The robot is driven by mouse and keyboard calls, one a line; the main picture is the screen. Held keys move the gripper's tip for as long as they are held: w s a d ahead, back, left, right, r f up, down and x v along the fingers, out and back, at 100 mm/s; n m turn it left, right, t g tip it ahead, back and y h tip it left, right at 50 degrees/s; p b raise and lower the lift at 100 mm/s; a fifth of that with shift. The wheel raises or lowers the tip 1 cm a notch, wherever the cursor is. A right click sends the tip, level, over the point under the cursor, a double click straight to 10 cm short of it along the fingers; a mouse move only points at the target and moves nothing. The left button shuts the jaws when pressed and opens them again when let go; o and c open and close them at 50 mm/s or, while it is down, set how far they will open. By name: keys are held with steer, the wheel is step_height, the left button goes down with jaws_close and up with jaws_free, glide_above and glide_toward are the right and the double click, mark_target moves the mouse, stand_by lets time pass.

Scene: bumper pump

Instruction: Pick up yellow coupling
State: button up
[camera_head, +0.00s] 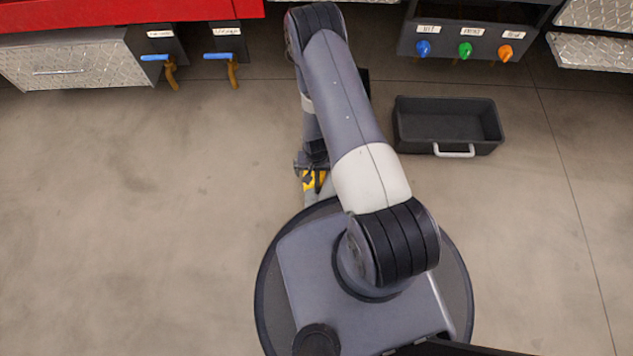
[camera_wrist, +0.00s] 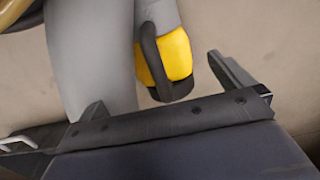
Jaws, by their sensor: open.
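The yellow coupling (camera_wrist: 179,55) hangs at the top centre of the wrist view. It has a dark band and a dark lever on its side, and a grey hose section above it. In the head view a small yellow part of it (camera_head: 308,184) shows just below my gripper (camera_head: 313,168), beside my base. In the wrist view my gripper (camera_wrist: 155,88) is open, with one finger on the left and one on the right. The coupling's lower end is close to the gap, nearer the right finger. I cannot tell whether they touch. Nothing is held.
A thick grey hose (camera_wrist: 92,55) runs beside the coupling, with another yellow piece (camera_wrist: 14,9) at the top left. A black bin (camera_head: 446,122) stands on the floor at right. Blue-handled valves (camera_head: 156,58) and coloured knobs (camera_head: 465,50) line the back. Floor at left is clear.

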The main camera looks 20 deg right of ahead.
steer(key=f+b, duration=0.1)
steer(key=f, duration=0.1)
steer(key=w+f+b, duration=0.1)
steer(key=f, duration=0.1)
steer(key=f+b, duration=0.1)
steer(key=f, duration=0.1)
steer(key=shift+w+d+f, duration=0.25)
steer(key=shift+d, duration=0.1)
steer(key=shift+r, duration=0.1)
steer(key=c, duration=1.8)
